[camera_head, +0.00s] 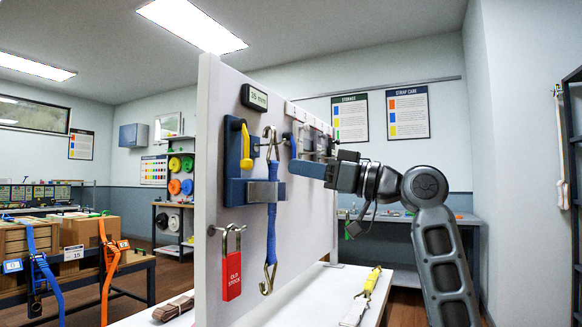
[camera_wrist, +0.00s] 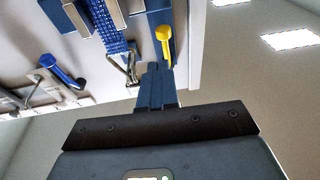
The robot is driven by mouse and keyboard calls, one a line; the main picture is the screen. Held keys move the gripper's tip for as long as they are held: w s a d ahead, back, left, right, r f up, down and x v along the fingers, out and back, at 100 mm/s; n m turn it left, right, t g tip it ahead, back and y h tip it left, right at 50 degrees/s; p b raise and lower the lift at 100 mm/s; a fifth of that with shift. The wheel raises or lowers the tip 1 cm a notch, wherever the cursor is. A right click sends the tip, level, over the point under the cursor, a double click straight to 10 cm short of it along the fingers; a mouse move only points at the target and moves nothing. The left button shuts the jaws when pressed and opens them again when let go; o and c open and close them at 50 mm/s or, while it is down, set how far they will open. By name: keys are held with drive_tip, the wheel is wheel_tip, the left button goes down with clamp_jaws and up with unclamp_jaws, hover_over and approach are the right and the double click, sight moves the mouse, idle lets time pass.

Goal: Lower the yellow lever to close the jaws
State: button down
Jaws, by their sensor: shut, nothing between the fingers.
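The yellow lever (camera_head: 246,146) is on the blue upright bracket near the left edge of the white panel. Its handle lies along the panel face. Below it, a grey metal clamp block (camera_head: 262,191) spans the blue strap (camera_head: 271,235); I cannot tell the gap of its jaws. My gripper (camera_head: 293,167) is shut and empty, to the right of the lever and apart from it in the head view. In the wrist view the lever (camera_wrist: 165,45) shows just beyond the shut blue fingertips (camera_wrist: 154,70). Whether they touch is not clear.
A metal hook (camera_head: 271,138) on the strap's upper end lies between lever and fingers. A red padlock (camera_head: 231,272) hangs on the panel's lower left. More strap stations with a blue lever (camera_wrist: 65,73) line the panel. A yellow strap (camera_head: 365,290) lies on the white table.

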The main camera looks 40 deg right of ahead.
drive_tip(key=r+v, duration=0.1)
drive_tip(key=v, duration=0.5)
drive_tip(key=shift+f, duration=0.4)
